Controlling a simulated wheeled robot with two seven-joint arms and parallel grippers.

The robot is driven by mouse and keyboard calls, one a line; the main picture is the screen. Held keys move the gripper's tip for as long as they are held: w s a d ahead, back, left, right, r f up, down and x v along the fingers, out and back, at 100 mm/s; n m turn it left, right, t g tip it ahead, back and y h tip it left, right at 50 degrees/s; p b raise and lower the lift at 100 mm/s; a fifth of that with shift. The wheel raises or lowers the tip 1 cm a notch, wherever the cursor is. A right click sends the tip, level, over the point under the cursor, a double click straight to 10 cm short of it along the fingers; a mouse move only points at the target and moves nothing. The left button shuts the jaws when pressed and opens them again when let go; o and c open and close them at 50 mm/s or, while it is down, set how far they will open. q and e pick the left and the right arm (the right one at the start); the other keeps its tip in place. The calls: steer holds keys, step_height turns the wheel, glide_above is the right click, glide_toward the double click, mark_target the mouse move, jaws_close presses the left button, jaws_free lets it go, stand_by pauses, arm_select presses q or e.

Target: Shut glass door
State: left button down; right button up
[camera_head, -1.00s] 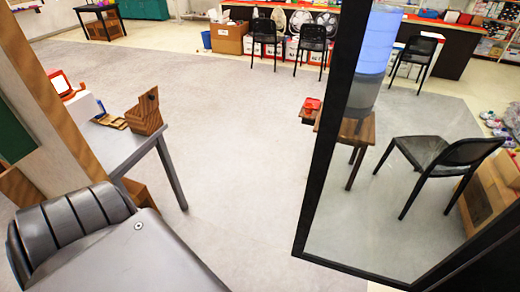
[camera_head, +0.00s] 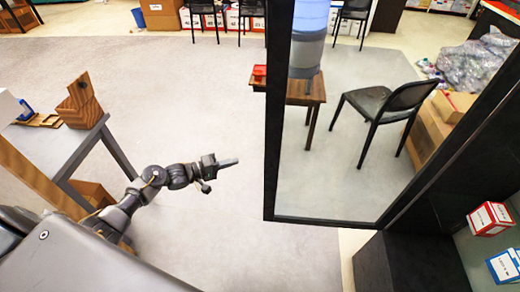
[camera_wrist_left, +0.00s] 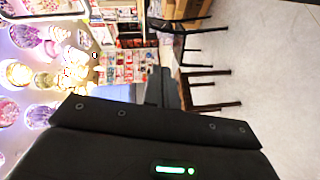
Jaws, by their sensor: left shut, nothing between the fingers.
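The glass door (camera_head: 350,180) has a dark frame and a clear pane. It stands open on the right of the head view, and furniture shows through it. My left gripper (camera_head: 230,162) reaches in from the left. It is shut and empty, a short way left of the door's free vertical edge and apart from it. In the left wrist view the shut fingers (camera_wrist_left: 162,88) point out toward a room with chairs and shelves. The door does not clearly show there. My right gripper is not in view.
Through the pane show a black chair (camera_head: 385,110) and a wooden stool (camera_head: 300,92) with a water bottle. Boxes (camera_head: 490,219) sit at the right. The floor between table and door is clear.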

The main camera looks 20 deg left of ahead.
arm_select(q)
step_height(320, 180, up, 11)
steer(key=d+g+h, duration=0.1)
steer(key=g+h, duration=0.1)
steer(key=h, duration=0.2)
steer(key=w+d+p, duration=0.1)
steer(key=d+p, duration=0.3)
steer(key=d, duration=0.5)
steer(key=shift+w+d, duration=0.25)
steer(key=shift+d, duration=0.1)
steer(key=shift+f, duration=0.15)
steer(key=shift+d, duration=0.1)
